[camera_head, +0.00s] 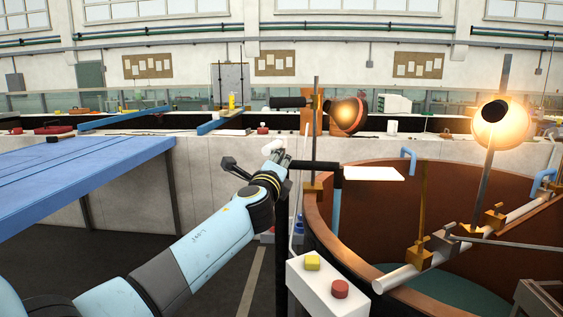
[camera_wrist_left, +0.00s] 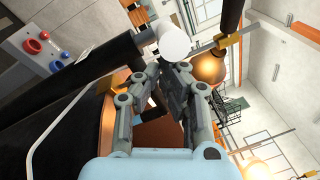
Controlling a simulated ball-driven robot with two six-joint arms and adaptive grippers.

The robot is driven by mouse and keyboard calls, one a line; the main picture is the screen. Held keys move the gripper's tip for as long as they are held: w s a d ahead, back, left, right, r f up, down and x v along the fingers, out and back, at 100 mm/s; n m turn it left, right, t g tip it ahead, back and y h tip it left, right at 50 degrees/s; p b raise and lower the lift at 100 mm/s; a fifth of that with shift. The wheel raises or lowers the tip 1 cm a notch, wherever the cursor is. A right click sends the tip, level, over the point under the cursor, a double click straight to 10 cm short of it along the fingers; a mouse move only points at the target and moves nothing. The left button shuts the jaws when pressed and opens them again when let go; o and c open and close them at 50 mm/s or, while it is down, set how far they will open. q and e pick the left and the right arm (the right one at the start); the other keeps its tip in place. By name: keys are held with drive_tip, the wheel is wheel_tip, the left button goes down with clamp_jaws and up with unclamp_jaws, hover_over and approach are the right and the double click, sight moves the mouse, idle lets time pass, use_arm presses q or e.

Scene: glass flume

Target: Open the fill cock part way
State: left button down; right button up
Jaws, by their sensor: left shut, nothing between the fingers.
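A dark pipe (camera_head: 314,165) runs sideways from a dark post (camera_head: 282,235) and turns down into a light blue spout (camera_head: 335,208) over the round brown tank (camera_head: 365,262). A white rounded knob (camera_head: 269,148), seemingly the fill cock's handle, is by the post top. In the left wrist view the white knob (camera_wrist_left: 175,43) shows as a disc at the end of a thick black part (camera_wrist_left: 85,85). My left gripper (camera_head: 281,157) is at the knob; its fingers (camera_wrist_left: 172,66) are shut and empty just below it. I cannot tell whether they touch it. My right gripper is out of view.
A white box (camera_head: 318,284) with a yellow and a red button stands in front of the post. A blue slatted table (camera_head: 75,185) is at left. Floor is clear between table and post.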

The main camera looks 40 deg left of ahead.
use_arm(q)
drive_tip(key=shift+s+a+m+t+h+b, duration=0.15)
drive_tip(key=shift+s+a+m+t+h, duration=0.15)
drive_tip(key=shift+a+h, duration=0.35)
drive_tip(key=shift+s+a+m+t+h+b, duration=0.2)
drive_tip(key=shift+a+m+h, duration=0.2)
drive_tip(key=shift+a, duration=0.4)
drive_tip(key=shift+s+a+m+t+h+b, duration=0.2)
drive_tip(key=shift+s+a+m+h, duration=0.1)
drive_tip(key=shift+a+h, duration=0.35)
